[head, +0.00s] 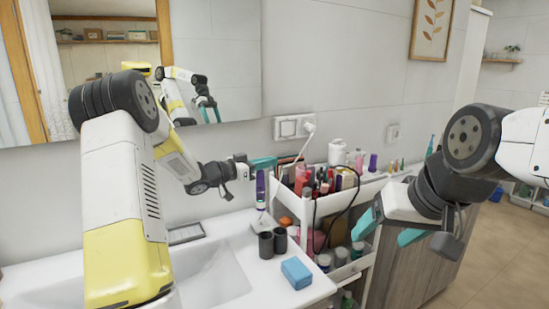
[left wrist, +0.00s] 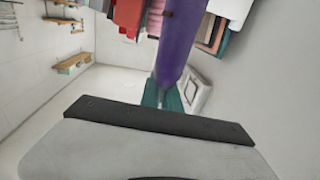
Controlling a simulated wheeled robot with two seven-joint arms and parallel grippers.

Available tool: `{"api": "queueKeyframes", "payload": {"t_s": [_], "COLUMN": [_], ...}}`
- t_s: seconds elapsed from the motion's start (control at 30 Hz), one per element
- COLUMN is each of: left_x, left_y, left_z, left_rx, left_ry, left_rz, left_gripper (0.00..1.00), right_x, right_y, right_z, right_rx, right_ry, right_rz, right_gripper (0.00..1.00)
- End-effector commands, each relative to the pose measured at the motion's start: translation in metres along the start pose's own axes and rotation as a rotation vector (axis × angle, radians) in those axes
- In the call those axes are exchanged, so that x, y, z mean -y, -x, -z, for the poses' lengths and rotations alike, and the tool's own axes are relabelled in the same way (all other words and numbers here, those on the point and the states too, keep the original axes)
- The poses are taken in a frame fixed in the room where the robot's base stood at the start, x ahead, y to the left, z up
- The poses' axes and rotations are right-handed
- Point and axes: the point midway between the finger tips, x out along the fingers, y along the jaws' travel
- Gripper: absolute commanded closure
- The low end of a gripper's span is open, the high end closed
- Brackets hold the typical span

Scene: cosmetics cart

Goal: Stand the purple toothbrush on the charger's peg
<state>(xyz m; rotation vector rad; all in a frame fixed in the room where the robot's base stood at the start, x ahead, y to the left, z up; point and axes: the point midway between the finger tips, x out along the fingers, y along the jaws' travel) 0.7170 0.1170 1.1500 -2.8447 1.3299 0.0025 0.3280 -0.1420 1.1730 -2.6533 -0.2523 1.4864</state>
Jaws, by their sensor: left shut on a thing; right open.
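The purple toothbrush (head: 260,188) is upright over the sink counter, in front of the wall. My left gripper (head: 263,163) is shut on its upper part with teal fingers. The toothbrush also shows in the left wrist view as a purple shaft (left wrist: 180,42) running up from the teal fingers (left wrist: 172,98). The white charger (head: 263,224) is on the counter directly below the toothbrush's lower end. Its peg is hidden, and I cannot tell whether the toothbrush touches it. My right gripper (head: 390,230) is open and empty, in front of the cart's right side.
Two dark cups (head: 266,245) stand just in front of the charger, with a blue soap block (head: 296,272) nearer. The white cart (head: 307,205), crowded with bottles, is close on the right. The sink basin (head: 215,275) is on the left. A white cable (head: 300,150) hangs from the wall socket.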

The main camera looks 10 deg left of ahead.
Motion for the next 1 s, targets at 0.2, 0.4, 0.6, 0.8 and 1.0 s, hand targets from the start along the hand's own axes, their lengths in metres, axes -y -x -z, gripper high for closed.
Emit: {"api": "queueKeyframes", "payload": {"t_s": [0.2,0.4,0.6,0.8,1.0], "left_x": [0.000,0.000,0.000,0.000,0.000], "left_y": [0.000,0.000,0.000,0.000,0.000], "left_z": [-0.021,-0.032,-0.035,-0.035,-0.035], "left_rx": [0.000,-0.001,-0.001,-0.001,-0.001], "left_ry": [0.003,0.002,0.001,0.001,0.001], "left_rz": [0.001,0.001,0.001,0.001,0.001], "left_gripper": [1.00,1.00,1.00,1.00,1.00], "right_x": [0.000,0.000,0.000,0.000,0.000], "right_y": [0.000,0.000,0.000,0.000,0.000], "right_z": [0.000,0.000,0.000,0.000,0.000], "right_rx": [0.000,0.000,0.000,0.000,0.000], "right_ry": [0.000,0.000,0.000,0.000,0.000], "right_rz": [0.000,0.000,0.000,0.000,0.000], "right_gripper": [0.28,0.28,0.28,0.28,0.28]}}
